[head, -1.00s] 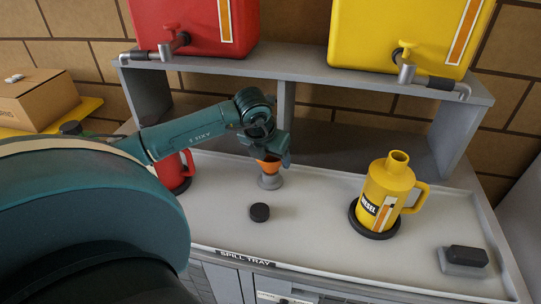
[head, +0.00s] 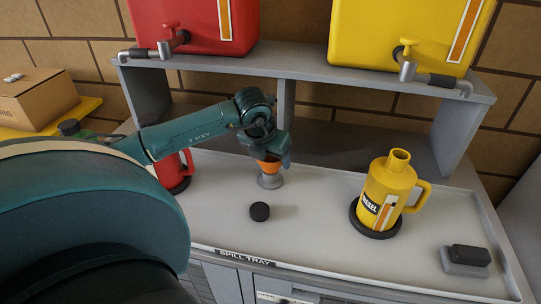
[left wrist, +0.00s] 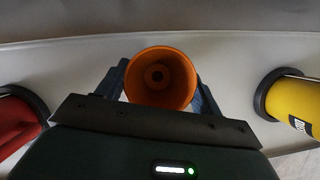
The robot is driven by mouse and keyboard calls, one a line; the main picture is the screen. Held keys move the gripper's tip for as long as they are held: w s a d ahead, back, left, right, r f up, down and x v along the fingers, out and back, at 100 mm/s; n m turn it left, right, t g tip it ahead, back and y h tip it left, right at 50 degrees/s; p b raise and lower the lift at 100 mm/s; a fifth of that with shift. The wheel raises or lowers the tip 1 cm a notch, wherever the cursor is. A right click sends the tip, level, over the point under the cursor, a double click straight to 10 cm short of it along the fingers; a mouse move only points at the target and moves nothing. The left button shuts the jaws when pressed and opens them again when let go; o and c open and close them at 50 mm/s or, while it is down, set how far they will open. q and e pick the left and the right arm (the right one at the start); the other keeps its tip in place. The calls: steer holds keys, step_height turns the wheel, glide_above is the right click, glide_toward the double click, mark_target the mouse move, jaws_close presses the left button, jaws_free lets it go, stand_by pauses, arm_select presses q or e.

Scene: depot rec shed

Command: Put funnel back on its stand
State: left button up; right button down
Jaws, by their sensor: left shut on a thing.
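The orange funnel (head: 268,165) is between the fingers of my left gripper (head: 272,160), which is shut on it. In the left wrist view I look down into the funnel's round mouth (left wrist: 160,78), with a finger on either side. The funnel is upright. My right gripper is not in view.
A yellow diesel jug (head: 390,190) stands on a dark round base to the right. A red jug (head: 182,172) is behind my left arm. A grey shelf (head: 300,78) holds red and yellow tanks above.

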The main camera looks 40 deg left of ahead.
mark_target(266, 169)
arm_select(q)
steer(key=shift+f, duration=0.35)
steer(key=o, duration=0.7)
steer(key=shift+p+v, duration=1.35)
steer(key=shift+v, duration=1.55)
steer(key=shift+p+v, duration=1.1)
steer(key=shift+v, duration=1.6)
steer(key=shift+s, duration=0.1)
